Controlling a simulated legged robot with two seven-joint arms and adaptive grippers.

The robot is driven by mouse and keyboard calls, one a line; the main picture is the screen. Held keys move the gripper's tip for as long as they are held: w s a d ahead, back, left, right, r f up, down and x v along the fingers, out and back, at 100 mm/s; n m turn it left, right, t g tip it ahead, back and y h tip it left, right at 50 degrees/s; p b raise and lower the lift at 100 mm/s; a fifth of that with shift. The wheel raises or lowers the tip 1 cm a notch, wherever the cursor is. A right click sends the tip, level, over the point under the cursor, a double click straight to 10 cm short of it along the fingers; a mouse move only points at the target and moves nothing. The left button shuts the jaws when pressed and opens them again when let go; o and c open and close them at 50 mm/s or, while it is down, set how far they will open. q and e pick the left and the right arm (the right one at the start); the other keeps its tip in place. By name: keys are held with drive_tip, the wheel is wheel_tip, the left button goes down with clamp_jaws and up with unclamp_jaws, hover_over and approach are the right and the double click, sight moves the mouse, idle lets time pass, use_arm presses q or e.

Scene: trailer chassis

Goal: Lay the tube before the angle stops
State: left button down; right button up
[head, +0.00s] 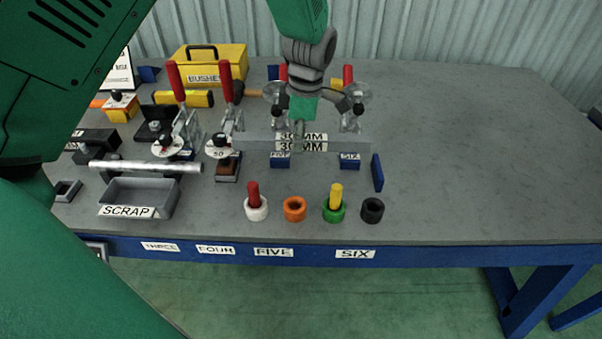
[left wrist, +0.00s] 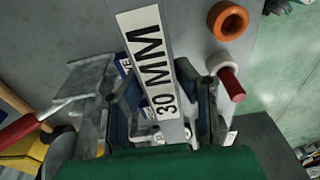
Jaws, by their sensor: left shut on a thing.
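The grey square tube (head: 352,143) carries white "30 MM" labels and lies crosswise in the head view. In the left wrist view the tube (left wrist: 138,8) runs between the finger pads. My left gripper (head: 301,124) points down from above and is shut on the tube near its middle; its fingers also show in the left wrist view (left wrist: 168,112). Blue blocks marked FIVE (head: 280,161) and SIX (head: 350,162) sit just below the tube in the picture; I cannot tell whether it touches them. I cannot tell for sure which parts are the angle stops. My right gripper is not in view.
Red-handled toggle clamps (head: 228,88) stand left and behind the tube. A round silver tube (head: 145,166) lies behind the SCRAP tray (head: 160,190). A blue upright plate (head: 377,172) stands right. Coloured rings (head: 295,209) line the front. The table's right side (head: 480,150) is clear.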

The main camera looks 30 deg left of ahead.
use_arm(q)
hover_over(301, 181)
drive_tip(key=f, duration=0.6)
drive_tip(key=shift+w, duration=0.2)
drive_tip(key=shift+d+f, duration=0.25)
drive_tip(key=shift+f, duration=0.1)
drive_tip(key=f, duration=0.2)
drive_tip(key=a+f, duration=0.1)
drive_tip(key=f, duration=0.1)
drive_tip(key=shift+b, duration=0.3)
drive_tip(key=c, duration=1.2)
unclamp_jaws()
drive_tip(key=shift+s+d, duration=0.15)
drive_tip(key=shift+d, duration=0.2)
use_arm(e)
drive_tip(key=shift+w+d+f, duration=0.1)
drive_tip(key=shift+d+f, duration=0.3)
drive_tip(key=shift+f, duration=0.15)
use_arm(q)
drive_tip(key=shift+r, duration=0.1)
drive_tip(key=r, duration=0.8)
drive_tip(key=w+d+r, duration=0.1)
drive_tip(key=r, duration=0.3)
drive_tip(key=shift+p, duration=0.4)
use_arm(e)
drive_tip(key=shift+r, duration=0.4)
use_arm(q)
drive_tip(key=shift+a+f, duration=0.1)
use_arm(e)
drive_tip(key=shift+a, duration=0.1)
